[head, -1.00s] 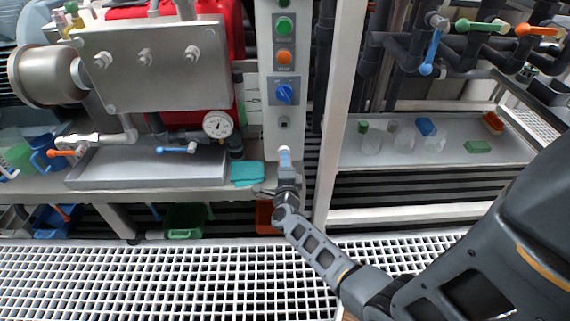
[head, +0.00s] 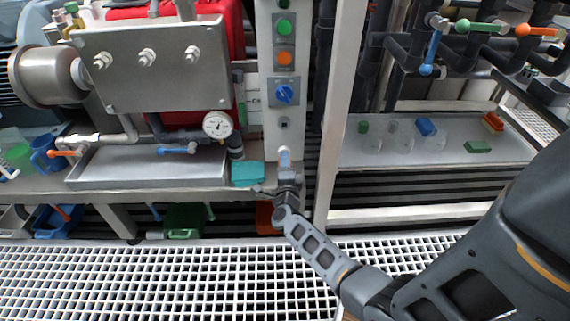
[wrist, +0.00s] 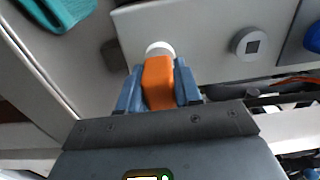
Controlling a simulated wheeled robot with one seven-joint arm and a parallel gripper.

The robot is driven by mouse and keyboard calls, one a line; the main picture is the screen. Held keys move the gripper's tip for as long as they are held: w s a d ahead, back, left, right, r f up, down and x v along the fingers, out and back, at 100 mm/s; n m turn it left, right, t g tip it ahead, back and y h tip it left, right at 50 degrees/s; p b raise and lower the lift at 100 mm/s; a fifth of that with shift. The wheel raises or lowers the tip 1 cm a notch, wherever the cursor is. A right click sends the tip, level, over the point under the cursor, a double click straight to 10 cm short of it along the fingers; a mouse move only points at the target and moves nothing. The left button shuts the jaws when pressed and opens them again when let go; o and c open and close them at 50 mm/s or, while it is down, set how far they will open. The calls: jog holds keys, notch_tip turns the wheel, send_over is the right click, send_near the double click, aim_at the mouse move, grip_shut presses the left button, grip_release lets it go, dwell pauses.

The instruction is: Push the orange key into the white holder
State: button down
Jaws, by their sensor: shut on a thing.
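The orange key (wrist: 158,84) is held between the two blue fingers of my gripper (wrist: 158,88) in the wrist view. Its far end is right at a white round holder (wrist: 160,49) on the light panel, and it covers the lower part of the holder. I cannot tell whether the key tip is inside the holder or only in front of it. In the head view my gripper (head: 285,160) is at the lower end of the white control panel (head: 283,132). The key cannot be made out there.
A grey square-socket knob (wrist: 250,44) is right of the holder on the panel; a blue rotary switch (head: 284,94) is higher up. A teal cloth-like item (head: 248,174) lies left of my gripper on the bench. A white post (head: 338,110) stands to the right.

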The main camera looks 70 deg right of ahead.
jog(key=shift+w+d, duration=0.25)
jog(key=shift+d, duration=0.25)
dwell(0.7)
jog(key=c, duration=0.7)
grip_release()
jog(key=p+v, duration=0.1)
jog(key=v, duration=0.6)
jog(key=shift+s+a+p, duration=0.15)
jog(key=shift+a+p, duration=0.2)
